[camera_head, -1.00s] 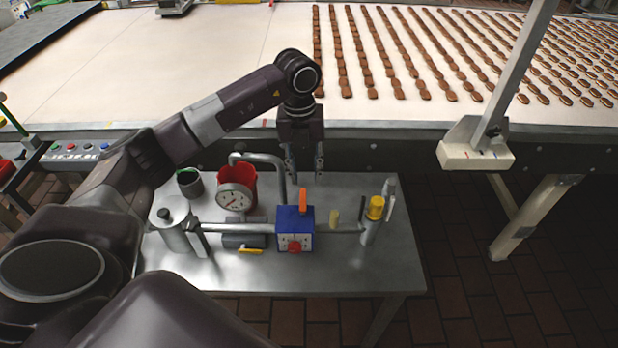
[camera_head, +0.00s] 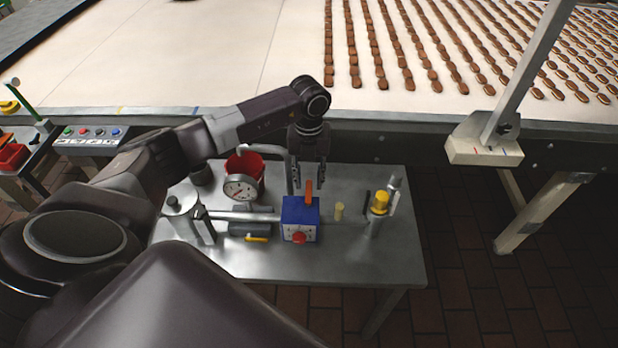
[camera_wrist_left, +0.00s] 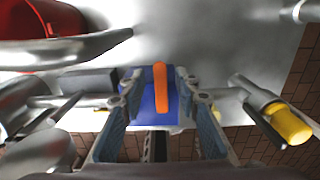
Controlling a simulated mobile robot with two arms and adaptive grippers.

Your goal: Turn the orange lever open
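The orange lever (camera_head: 309,191) stands up from the top of a blue box (camera_head: 300,215) with a red knob on its front. My left gripper (camera_head: 308,190) is lowered from above and behind, right at the lever in the head view. In the left wrist view the orange lever (camera_wrist_left: 160,88) lies between my two spread fingers, with a gap on both sides. The blue box (camera_wrist_left: 147,105) is just beyond it. The left gripper is open. My right gripper is not in view.
On the metal table (camera_head: 345,265) stand a red bucket (camera_head: 250,163), a round gauge (camera_head: 240,187), a metal pipe (camera_head: 240,216), a yellow-capped fitting (camera_head: 380,202) and a yellow-handled valve (camera_head: 257,239). A conveyor (camera_head: 230,60) with rows of brown biscuits runs behind.

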